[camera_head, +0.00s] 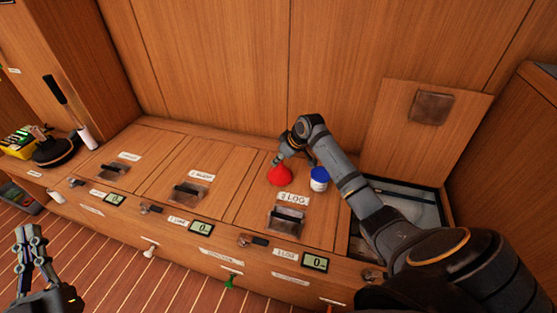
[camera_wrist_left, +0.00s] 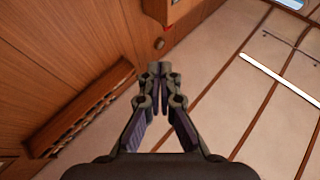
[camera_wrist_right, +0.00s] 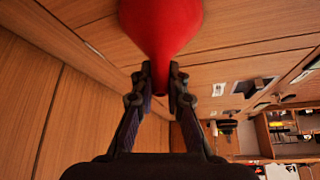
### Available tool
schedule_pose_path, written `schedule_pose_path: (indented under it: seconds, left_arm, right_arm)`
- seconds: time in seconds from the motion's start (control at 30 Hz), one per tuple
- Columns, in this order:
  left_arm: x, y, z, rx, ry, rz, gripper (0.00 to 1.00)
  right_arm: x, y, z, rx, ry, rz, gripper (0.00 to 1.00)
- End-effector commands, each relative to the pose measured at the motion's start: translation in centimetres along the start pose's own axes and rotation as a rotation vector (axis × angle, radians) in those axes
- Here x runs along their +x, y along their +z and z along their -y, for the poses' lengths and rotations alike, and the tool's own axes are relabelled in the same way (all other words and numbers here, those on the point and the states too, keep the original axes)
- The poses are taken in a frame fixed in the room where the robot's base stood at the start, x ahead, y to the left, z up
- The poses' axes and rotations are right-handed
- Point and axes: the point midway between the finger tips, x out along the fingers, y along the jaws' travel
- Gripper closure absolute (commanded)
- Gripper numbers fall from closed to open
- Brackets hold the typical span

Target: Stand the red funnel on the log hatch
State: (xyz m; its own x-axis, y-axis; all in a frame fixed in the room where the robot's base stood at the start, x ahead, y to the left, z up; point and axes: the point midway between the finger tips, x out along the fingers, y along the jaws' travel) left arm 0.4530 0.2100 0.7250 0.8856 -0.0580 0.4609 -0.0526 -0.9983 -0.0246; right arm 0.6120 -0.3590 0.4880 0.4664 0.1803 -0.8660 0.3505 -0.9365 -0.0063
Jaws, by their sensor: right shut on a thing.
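The red funnel (camera_head: 279,176) is at the back part of the log hatch (camera_head: 257,207), wide end down and spout up. My right gripper (camera_head: 279,160) is shut on its spout from above. In the right wrist view the funnel (camera_wrist_right: 160,28) sits between and beyond the fingertips (camera_wrist_right: 160,75). Whether its rim touches the hatch I cannot tell. The hatch is closed and carries a LOG label and a recessed handle. My left gripper (camera_head: 28,237) is empty, away at the lower left over the floor; its fingertips (camera_wrist_left: 158,72) meet in the left wrist view.
A white jar with a blue lid (camera_head: 319,179) stands close to the right of the funnel. An open compartment (camera_head: 405,205) with its lid (camera_head: 425,122) raised lies further right. Two other closed hatches extend left, the middle one (camera_head: 180,165) clear apart from its handle.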

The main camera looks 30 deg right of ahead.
Motion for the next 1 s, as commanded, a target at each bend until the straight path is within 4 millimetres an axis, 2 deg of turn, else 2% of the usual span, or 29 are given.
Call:
schedule_pose_path:
  seconds: [0.33,0.37,0.5,0.87,0.93,0.97,1.0]
  left_arm:
    - [-0.2,0.9,0.0,-0.003,-0.001,0.039,1.0]
    - [-0.2,1.1,0.0,-0.003,-0.001,0.044,1.0]
    - [-0.3,1.2,0.0,-0.003,-0.001,0.046,1.0]
    - [-0.3,1.1,0.0,-0.003,-0.001,0.04,1.0]
    - [0.0,0.1,0.0,-0.001,-0.001,0.004,1.0]
    - [0.1,0.2,0.0,-0.002,0.0,0.017,1.0]
    - [-0.2,1.3,0.0,-0.005,-0.001,0.063,1.0]
  right_arm:
    - [0.2,0.1,0.0,0.0,-0.001,0.0,1.0]
    - [0.2,0.1,0.0,0.0,0.0,0.0,0.84]
    - [0.2,0.1,0.0,0.0,0.0,0.0,0.65]
    - [0.1,0.1,0.0,0.0,0.0,0.0,0.65]
    - [-0.1,0.0,0.0,-0.001,0.001,-0.001,0.65]
    - [-0.3,-0.1,-0.1,-0.001,0.002,0.0,0.65]
    - [-0.6,-0.1,-0.1,-0.001,0.002,0.0,0.65]
